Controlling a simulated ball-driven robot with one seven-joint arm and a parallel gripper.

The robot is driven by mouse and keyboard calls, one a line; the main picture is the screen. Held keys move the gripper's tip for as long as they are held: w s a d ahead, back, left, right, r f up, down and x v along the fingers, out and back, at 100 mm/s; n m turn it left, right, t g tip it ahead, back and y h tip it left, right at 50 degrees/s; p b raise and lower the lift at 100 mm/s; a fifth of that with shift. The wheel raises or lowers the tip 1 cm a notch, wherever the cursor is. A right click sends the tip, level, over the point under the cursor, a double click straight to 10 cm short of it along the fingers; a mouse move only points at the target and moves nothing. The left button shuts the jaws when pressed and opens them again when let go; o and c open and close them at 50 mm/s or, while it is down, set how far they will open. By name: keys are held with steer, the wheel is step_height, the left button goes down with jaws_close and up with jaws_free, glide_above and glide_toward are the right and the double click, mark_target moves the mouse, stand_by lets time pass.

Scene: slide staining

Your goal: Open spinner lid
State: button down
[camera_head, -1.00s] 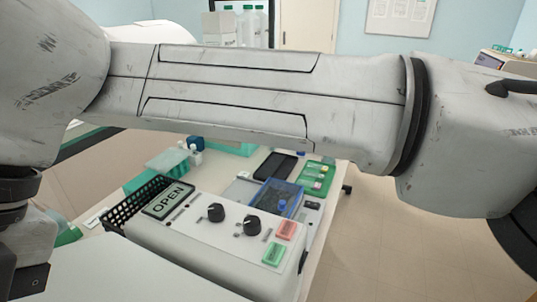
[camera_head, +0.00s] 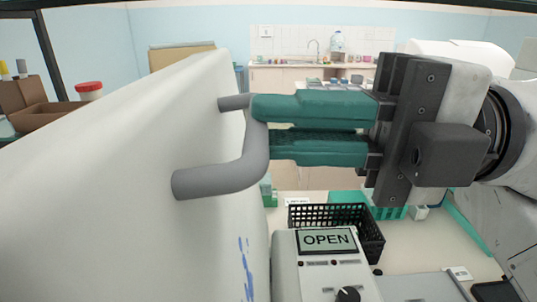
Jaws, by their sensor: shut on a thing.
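The spinner lid (camera_head: 120,190) is a large white panel standing steeply raised across the left of the view. A grey bar handle (camera_head: 215,178) sticks out from its face. My gripper (camera_head: 266,128) comes in from the right with its two teal fingers, and is shut on the handle near its outer bend. The fingers hide part of the handle. The spinner's front panel (camera_head: 286,264) is below, with a display (camera_head: 327,240) reading "OPEN" and a black knob (camera_head: 348,294). The spinner's inside is not visible.
A black mesh basket (camera_head: 372,238) stands behind the display. The bench (camera_head: 432,250) holds teal items to the right. A brown tray and a red-capped jar (camera_head: 90,91) are at far left. A sink counter (camera_head: 320,72) is in the background.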

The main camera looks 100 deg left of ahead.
steer(key=w+f+g+b, duration=0.1)
steer(key=w+g, duration=0.1)
steer(key=w, duration=0.4)
steer(key=shift+w+a+f+b, duration=0.15)
steer(key=shift+w+a+b, duration=0.05)
steer(key=shift+a+b, duration=0.2)
steer(key=c, duration=1.1)
jaws_free()
steer(key=b+v, duration=0.1)
steer(key=v, duration=0.4)
steer(key=b+v, duration=0.1)
steer(key=v, duration=0.4)
steer(key=shift+w+a+f+b, duration=0.1)
steer(key=shift+w+f+b, duration=0.15)
steer(key=shift+f+b, duration=0.05)
steer(key=shift+g, duration=0.3)
